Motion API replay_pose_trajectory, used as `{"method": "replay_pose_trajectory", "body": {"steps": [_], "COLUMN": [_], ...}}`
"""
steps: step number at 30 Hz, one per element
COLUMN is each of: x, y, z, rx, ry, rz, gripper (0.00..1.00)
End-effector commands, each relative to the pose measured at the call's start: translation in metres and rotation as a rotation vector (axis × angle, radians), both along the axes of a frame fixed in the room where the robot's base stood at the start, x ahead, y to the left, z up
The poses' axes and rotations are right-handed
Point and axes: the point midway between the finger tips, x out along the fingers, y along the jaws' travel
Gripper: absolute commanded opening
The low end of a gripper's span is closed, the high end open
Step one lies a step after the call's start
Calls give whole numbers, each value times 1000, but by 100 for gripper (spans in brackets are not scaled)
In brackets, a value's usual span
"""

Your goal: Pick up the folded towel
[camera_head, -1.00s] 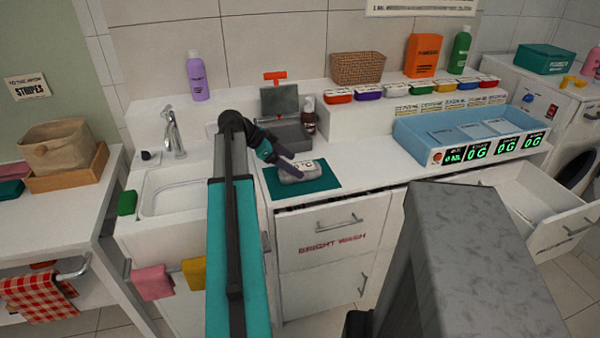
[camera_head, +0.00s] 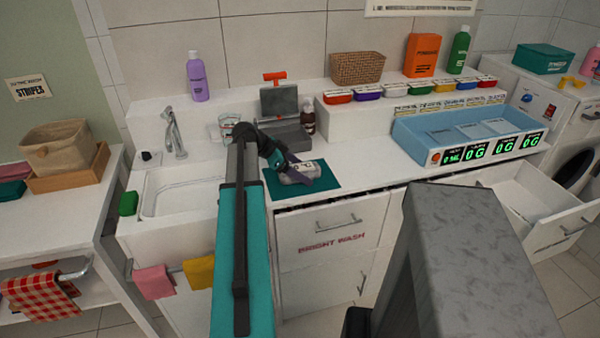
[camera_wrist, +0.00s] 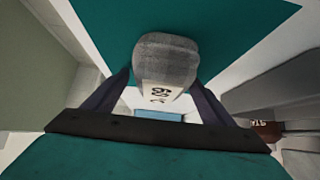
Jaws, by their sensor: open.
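The folded towel (camera_head: 298,174) is a small grey bundle with a white label, lying on a teal mat (camera_head: 325,181) on the counter. In the wrist view the towel (camera_wrist: 166,62) shows close up, with "60" and "C" readable on its label, in front of the mat (camera_wrist: 225,25). My gripper (camera_head: 287,166) is at the towel in the head view and partly covers it. In the wrist view my gripper (camera_wrist: 165,88) is open, with one dark finger on each side of the towel's near end. I cannot tell whether the fingers touch it.
The sink (camera_head: 180,197) is to the left. A blue tray (camera_head: 410,140) with number displays is to the right. An open drawer (camera_head: 535,215) juts out at far right.

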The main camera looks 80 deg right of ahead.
Motion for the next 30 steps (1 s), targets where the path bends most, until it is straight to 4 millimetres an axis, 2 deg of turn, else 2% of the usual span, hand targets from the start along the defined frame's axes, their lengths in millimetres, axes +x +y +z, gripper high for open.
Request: {"method": "replay_pose_trajectory", "body": {"steps": [14, 21, 23, 30], "x": [1, 1, 1, 1], "y": [0, 0, 0, 0], "z": [0, 0, 0, 0], "rx": [1, 1, 0, 0], "ry": [0, 0, 0, 0], "rz": [1, 1, 1, 1], "gripper": [77, 37, 28, 28]}}
